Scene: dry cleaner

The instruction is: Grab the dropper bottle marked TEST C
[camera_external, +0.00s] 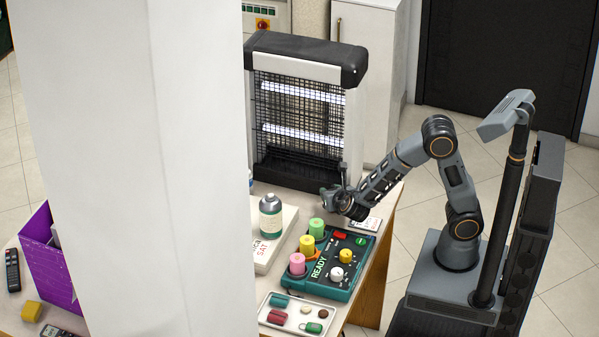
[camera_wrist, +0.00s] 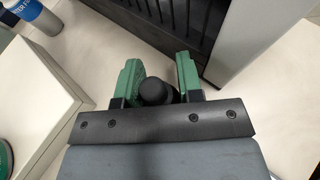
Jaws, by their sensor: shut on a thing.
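In the wrist view my gripper (camera_wrist: 158,72) has its two green fingers on either side of a small dark thing with a round black top (camera_wrist: 153,92). The fingers are shut on it. It looks like the black bulb of a dropper bottle; its lower body is mostly hidden and no TEST C marking can be read. In the external view my gripper (camera_external: 336,194) is low over the table, just in front of the bug-lamp unit. The held thing cannot be made out clearly there.
The black-and-white caged lamp (camera_external: 300,105) stands close behind my gripper. A white box (camera_external: 276,238) carries a grey bottle (camera_external: 271,214). A teal READY panel (camera_external: 345,290) with coloured knobs and a tray (camera_external: 270,316) lie nearer. A white pillar (camera_external: 170,170) hides much of the table.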

